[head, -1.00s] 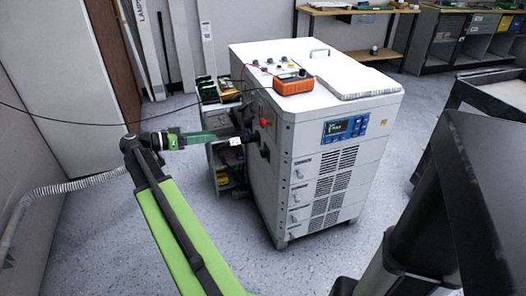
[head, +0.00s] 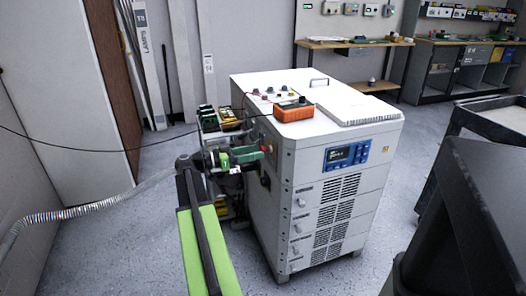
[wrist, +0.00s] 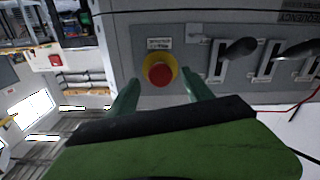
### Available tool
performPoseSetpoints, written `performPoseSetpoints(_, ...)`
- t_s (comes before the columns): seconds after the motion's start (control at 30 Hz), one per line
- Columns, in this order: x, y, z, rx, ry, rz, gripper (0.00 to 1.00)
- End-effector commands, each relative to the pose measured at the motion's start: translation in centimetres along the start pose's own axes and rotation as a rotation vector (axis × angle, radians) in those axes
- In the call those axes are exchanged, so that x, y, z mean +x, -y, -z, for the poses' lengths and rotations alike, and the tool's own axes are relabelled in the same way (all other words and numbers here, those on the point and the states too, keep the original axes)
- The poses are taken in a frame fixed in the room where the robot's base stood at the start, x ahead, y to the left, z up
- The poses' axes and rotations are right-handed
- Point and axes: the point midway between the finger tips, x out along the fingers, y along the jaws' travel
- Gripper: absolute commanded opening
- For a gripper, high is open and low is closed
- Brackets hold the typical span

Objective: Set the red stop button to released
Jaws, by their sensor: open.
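The red stop button (wrist: 159,70) is a round red cap on a yellow collar, set in the grey panel of a white cabinet (head: 335,215). A small label sits beside it in the wrist view. In the head view only a little red of the button (head: 270,148) shows at my fingertips. My gripper (head: 258,153) points at the cabinet's left side. In the wrist view my gripper (wrist: 161,80) is open, with one green finger on each side of the button. I cannot tell whether the fingers touch it, or whether the cap is pressed in.
Black lever handles (wrist: 240,48) stick out of the panel beside the button. An orange meter (head: 293,109) with cables sits on the cabinet top, near a white ribbed panel (head: 358,108). A cart (head: 490,125) stands at right. Floor is open in front of the cabinet.

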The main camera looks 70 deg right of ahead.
Motion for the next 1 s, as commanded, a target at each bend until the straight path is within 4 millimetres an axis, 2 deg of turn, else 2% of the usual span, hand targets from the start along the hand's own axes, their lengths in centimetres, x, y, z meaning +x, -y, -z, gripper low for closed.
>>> performPoseSetpoints(0.1, 2.2, 0.0, 0.0, 0.000, 0.000, -0.001, 0.59)
performPoseSetpoints(0.2, 3.3, 0.0, 0.0, 0.000, 0.001, -0.002, 0.59)
performPoseSetpoints(0.57, 3.8, 0.0, 0.0, 0.000, 0.000, 0.000, 0.58)
performPoseSetpoints(1.0, 3.9, 0.0, 0.0, 0.000, 0.000, -0.001, 0.00)
